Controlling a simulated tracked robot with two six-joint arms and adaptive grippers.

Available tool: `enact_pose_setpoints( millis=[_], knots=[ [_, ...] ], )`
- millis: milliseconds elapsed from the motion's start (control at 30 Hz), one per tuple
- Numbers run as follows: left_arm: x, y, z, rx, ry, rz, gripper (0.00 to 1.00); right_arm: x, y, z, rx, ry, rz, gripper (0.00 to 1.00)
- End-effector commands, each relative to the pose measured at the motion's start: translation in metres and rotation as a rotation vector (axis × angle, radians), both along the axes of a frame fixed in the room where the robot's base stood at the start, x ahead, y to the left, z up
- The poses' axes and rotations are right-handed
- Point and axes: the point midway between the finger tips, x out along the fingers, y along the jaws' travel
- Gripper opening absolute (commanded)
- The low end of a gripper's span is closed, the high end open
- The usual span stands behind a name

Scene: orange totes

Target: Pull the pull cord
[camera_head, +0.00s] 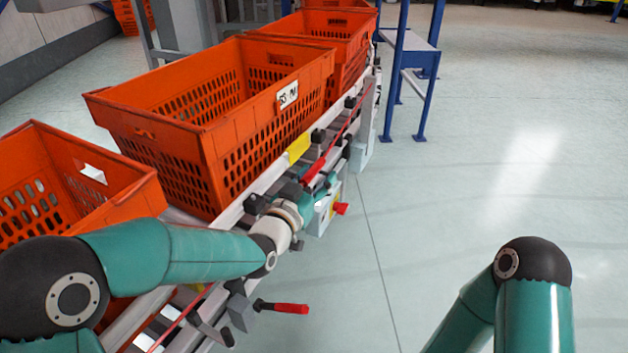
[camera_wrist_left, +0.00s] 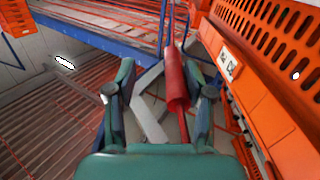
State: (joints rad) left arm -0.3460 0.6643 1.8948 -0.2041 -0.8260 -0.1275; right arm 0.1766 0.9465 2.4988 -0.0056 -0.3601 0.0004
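The pull cord (camera_head: 346,131) is a thin red line along the side of the conveyor, in front of the orange totes. A red grip-like piece (camera_head: 314,169) lies in line with it near my left gripper (camera_head: 303,190), which is small and partly hidden by my wrist. In the left wrist view, the red piece (camera_wrist_left: 175,85) appears between the two spread fingers of my left gripper (camera_wrist_left: 160,92), nearer the right finger. The fingers are apart with gaps beside it; I cannot tell its exact depth. My right gripper is out of view.
Orange totes (camera_head: 215,133) stand in a row on the conveyor, close to my left arm. A lever with a red grip (camera_head: 285,307) sticks out nearer me. A box with a red button (camera_head: 340,208) hangs on the conveyor's side. The floor (camera_head: 480,190) at right is clear.

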Motion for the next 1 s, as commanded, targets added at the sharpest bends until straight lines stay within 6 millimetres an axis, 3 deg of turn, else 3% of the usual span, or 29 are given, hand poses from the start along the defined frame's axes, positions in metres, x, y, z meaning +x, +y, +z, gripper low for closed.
enact_pose_setpoints(
  millis=[267, 700, 1000],
  knots=[
    [-0.02, 0.008, -0.002, 0.004, 0.004, -0.008, 0.45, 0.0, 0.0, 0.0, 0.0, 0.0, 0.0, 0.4],
    [-0.09, 0.051, -0.002, 0.001, 0.002, -0.003, 0.45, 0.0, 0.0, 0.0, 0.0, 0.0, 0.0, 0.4],
    [-0.104, 0.06, -0.002, 0.001, 0.002, -0.002, 0.45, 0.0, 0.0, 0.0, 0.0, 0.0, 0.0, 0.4]
  ],
)
